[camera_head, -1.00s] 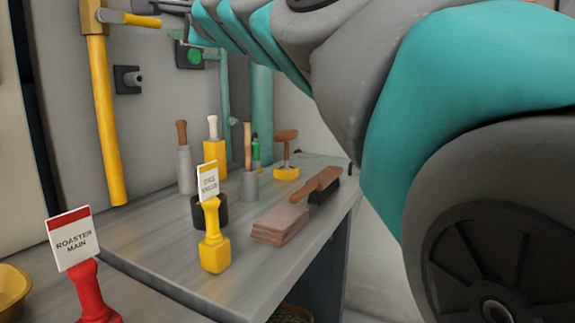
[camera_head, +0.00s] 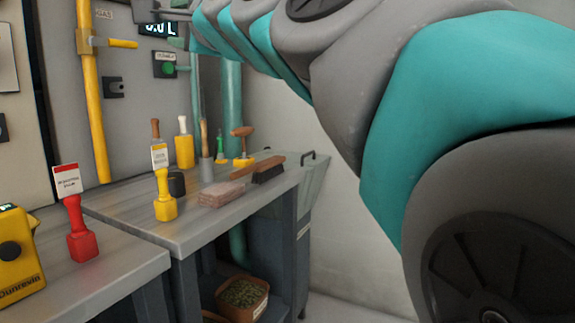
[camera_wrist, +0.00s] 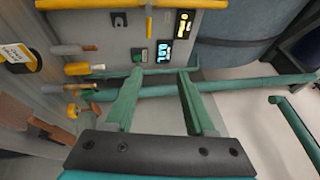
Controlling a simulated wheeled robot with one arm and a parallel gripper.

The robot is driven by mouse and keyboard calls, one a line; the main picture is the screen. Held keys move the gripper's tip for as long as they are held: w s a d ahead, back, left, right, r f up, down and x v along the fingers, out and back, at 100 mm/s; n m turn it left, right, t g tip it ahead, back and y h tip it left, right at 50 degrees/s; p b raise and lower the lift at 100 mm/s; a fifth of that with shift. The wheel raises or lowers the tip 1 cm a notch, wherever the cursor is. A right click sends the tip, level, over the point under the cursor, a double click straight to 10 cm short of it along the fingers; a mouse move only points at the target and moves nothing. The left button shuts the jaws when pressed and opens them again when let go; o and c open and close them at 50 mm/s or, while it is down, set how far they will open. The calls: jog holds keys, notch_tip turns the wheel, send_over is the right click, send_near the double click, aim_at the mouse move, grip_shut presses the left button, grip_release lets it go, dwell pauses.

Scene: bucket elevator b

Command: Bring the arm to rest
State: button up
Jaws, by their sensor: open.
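My arm, grey and teal, fills the right side and top of the head view. Its end reaches toward the wall panel at the upper left, where the gripper is hard to make out. In the wrist view my gripper (camera_wrist: 158,82) shows two green fingers spread apart with nothing between them. Beyond the fingertips are a teal horizontal pipe (camera_wrist: 235,87) and the grey panel with a green button (camera_wrist: 137,58). The fingers look clear of the bench tools, though their exact distance from the pipe cannot be told.
A grey bench (camera_head: 215,228) holds a red tagged block (camera_head: 80,240), a yellow tagged block (camera_head: 164,197), a brush (camera_head: 268,170) and several handled tools. A yellow pipe (camera_head: 94,110) with a lever runs down the wall. A bin (camera_head: 242,297) sits below.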

jog(key=w+d+f+n+g+h, duration=0.1)
jog(key=w+d+f+g+h, duration=0.15)
jog(key=f, duration=0.65)
jog(key=w+d+f+n+g+h, duration=0.1)
jog(key=d+f+n+h, duration=0.15)
jog(key=f, duration=0.55)
jog(key=s+d+f+n+g+h, duration=0.1)
jog(key=s+d+f+g, duration=0.3)
jog(key=f, duration=0.6)
jog(key=s+d+f+n+h, duration=0.15)
jog(key=d+f, duration=0.35)
jog(key=f, duration=0.5)
jog(key=s+d+f+n+g+h, duration=0.1)
jog(key=s+d+f+g, duration=0.2)
jog(key=s+d+f, duration=0.2)
jog(key=s+d+f+n+g+h, duration=0.2)
jog(key=s+d+f, duration=0.4)
jog(key=s+f, duration=0.5)
jog(key=s+d+f+n+g+h, duration=0.2)
jog(key=s+d+f+g, duration=0.2)
jog(key=s, duration=0.7)
notch_tip(320, 180, down, 4)
jog(key=shift+s+d+r+g, duration=0.1)
jog(key=shift+s+d+g, duration=0.2)
jog(key=shift+d, duration=0.75)
jog(key=shift+w, duration=0.1)
